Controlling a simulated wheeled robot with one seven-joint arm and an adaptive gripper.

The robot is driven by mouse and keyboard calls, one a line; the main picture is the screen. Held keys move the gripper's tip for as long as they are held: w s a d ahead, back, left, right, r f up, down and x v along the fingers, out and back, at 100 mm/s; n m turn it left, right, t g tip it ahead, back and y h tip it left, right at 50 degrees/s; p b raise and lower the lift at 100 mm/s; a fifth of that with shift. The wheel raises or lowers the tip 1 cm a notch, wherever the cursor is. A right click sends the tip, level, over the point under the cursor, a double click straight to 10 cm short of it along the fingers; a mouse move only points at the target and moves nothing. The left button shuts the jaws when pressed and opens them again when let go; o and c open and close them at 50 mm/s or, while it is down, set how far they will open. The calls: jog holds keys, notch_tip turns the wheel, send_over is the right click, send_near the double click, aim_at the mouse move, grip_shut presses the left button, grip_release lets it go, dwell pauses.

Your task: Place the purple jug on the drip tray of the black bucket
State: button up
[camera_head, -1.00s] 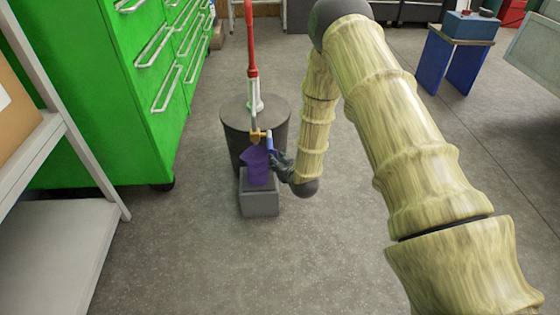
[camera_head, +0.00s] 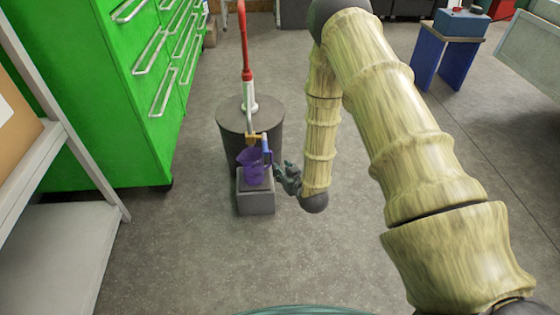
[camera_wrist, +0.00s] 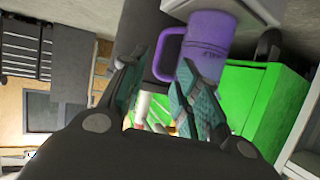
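The purple jug (camera_head: 253,172) stands roughly upright on the grey block-like drip tray (camera_head: 256,203) at the front of the black bucket (camera_head: 238,143). In the wrist view the jug (camera_wrist: 208,38) and its handle show beyond the fingers, its base against the pale tray (camera_wrist: 240,10). My gripper (camera_head: 285,178) is just right of the jug, apart from it. Its fingers (camera_wrist: 160,72) are spread with nothing between them, and the handle lies past their tips.
A red and white pump (camera_head: 247,80) with a spout and blue part rises from the bucket, above the jug. A green drawer cabinet (camera_head: 105,110) and a grey shelf (camera_head: 60,235) stand at left. The floor in front of and right of the tray is clear.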

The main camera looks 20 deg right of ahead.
jog(key=s+a+f+g, duration=0.25)
jog(key=s+f, duration=0.25)
jog(key=s, duration=0.4)
jog(key=s+a+f+g, duration=0.2)
jog(key=s+f+g, duration=0.2)
jog(key=s, duration=0.6)
jog(key=s+f+g, duration=0.1)
jog(key=s+g, duration=0.2)
jog(key=s, duration=0.8)
jog(key=s+a+f+g, duration=0.1)
jog(key=s+g, duration=0.3)
jog(key=s, duration=0.8)
jog(key=shift+s+a+f+m+h+p, duration=0.25)
jog(key=shift+f+m+h+p, duration=0.1)
jog(key=shift+f+h, duration=0.1)
